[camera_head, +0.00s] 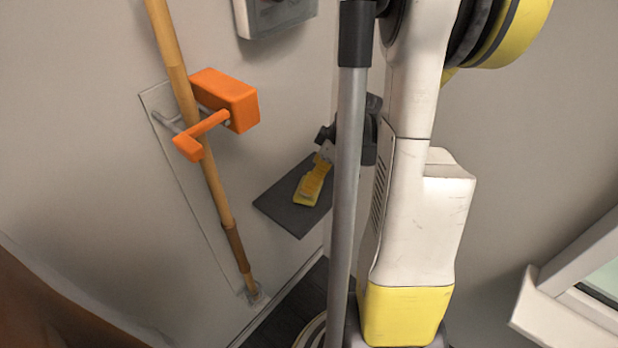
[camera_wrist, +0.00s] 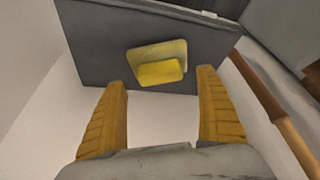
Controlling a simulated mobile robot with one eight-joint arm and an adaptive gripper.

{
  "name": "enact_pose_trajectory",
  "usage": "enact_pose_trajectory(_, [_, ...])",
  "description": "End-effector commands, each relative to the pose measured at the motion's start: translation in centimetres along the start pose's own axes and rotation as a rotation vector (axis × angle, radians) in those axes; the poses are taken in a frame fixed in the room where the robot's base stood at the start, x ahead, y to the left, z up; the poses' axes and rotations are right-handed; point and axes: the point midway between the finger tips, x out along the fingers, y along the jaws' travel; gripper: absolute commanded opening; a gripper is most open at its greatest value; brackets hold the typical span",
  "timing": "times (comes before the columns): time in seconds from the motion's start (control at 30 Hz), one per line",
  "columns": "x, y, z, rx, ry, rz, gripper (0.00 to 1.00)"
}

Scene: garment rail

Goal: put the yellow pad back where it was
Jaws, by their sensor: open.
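The yellow pad (camera_wrist: 161,72) is on the dark grey board (camera_wrist: 95,50) in the wrist view. In the head view my gripper (camera_head: 313,182) is over the grey board (camera_head: 276,205); the pad cannot be told apart there.
A wooden pole (camera_head: 205,165) runs down the wall left of the board, by an orange bracket (camera_head: 225,95). A grey box (camera_head: 275,15) is on the wall above. A white-framed ledge (camera_head: 570,290) is at lower right. A brown surface (camera_head: 45,310) is at lower left.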

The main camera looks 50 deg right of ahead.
Motion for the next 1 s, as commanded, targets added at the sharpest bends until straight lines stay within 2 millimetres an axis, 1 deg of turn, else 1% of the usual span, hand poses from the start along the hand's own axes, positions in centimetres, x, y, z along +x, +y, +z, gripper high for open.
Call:
enact_pose_trajectory(0.03, [-1.7, 0.0, -0.1, 0.002, 0.0, 0.001, 0.84])
enact_pose_trajectory(0.2, [-5.4, 0.0, -0.1, 0.001, 0.0, 0.0, 0.84])
enact_pose_trajectory(0.3, [-6.9, 0.0, -0.1, 0.002, 0.0, 0.0, 0.84])
enact_pose_trajectory(0.4, [-7.9, 0.0, 0.0, 0.001, 0.0, 0.0, 0.84])
enact_pose_trajectory(0.53, [-8.3, 0.0, 0.0, -0.001, 0.0, 0.0, 0.84])
enact_pose_trajectory(1.0, [-8.3, 0.0, 0.0, -0.001, 0.0, 0.0, 0.84])
